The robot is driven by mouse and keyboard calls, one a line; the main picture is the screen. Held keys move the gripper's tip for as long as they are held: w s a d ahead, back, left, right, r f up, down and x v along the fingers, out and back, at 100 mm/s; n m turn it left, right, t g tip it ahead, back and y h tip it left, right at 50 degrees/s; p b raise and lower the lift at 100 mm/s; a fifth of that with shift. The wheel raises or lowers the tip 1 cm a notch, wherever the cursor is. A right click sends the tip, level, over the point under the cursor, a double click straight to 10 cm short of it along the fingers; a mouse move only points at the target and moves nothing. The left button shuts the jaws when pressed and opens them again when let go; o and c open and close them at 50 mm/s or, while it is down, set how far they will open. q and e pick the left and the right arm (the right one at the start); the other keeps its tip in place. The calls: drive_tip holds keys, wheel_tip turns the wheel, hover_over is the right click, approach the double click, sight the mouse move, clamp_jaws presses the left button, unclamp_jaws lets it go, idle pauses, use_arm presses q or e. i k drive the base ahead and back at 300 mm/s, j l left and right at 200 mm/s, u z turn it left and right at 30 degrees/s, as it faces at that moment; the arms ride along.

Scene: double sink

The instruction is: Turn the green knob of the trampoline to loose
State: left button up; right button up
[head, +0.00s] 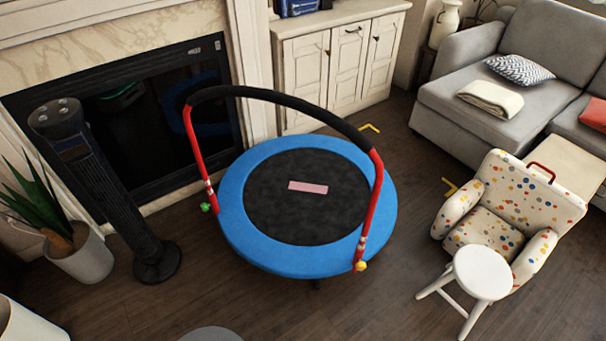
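The trampoline (237,215) stands on the wooden floor in the middle of the head view, with a blue padded rim and a black mat. A pink rectangular patch (308,187) lies on the mat. A red handlebar with a black padded top (275,96) arches over it. The green knob (205,207) is low on the handlebar's left post, at the rim's outer left side. A yellow knob (360,266) is at the foot of the right post. The knob's setting is too small to tell. Neither of my grippers is in view.
A black tower fan (110,190) and a potted plant (82,254) stand left of the trampoline, near the fireplace (150,110). A white stool (481,275) and a spotted armchair (505,215) are at the right. Floor is open in front of the trampoline.

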sight(205, 206)
drive_tip(key=j+u, duration=0.4)
drive_tip(key=i+j+u, duration=0.1)
drive_tip(key=u, duration=0.25)
drive_tip(key=i+j, duration=2.25)
drive_tip(key=i+l, duration=0.05)
